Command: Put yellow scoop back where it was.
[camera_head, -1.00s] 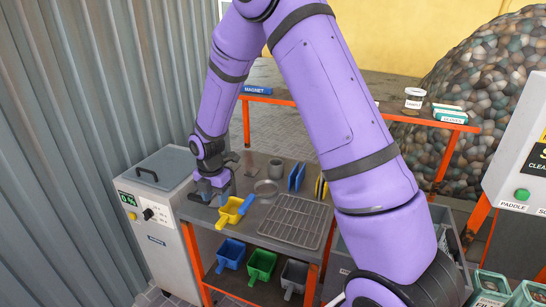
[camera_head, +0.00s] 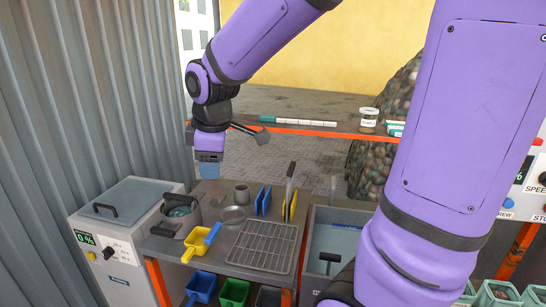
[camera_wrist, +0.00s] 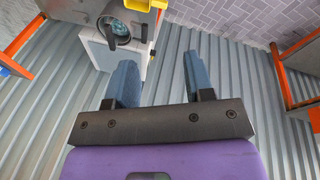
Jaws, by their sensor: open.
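The yellow scoop (camera_head: 196,244) lies on the grey bench at front left, its yellow grip toward the lower left. A blue bar (camera_head: 212,234) is at its upper right; I cannot tell if they touch. A small yellow part shows at the top edge of the wrist view (camera_wrist: 143,4), perhaps the scoop. My gripper (camera_head: 209,171) is raised above and behind the bench's left side, clear of the scoop. In the wrist view its two blue-grey fingers (camera_wrist: 160,82) are wide apart with nothing between them.
A round pot (camera_head: 181,211) stands at the bench's left end, beside the grey machine (camera_head: 128,208). A wire rack (camera_head: 264,246), a cup (camera_head: 242,194) and blue plates (camera_head: 263,201) are on the bench. An orange-edged shelf (camera_head: 310,128) is behind.

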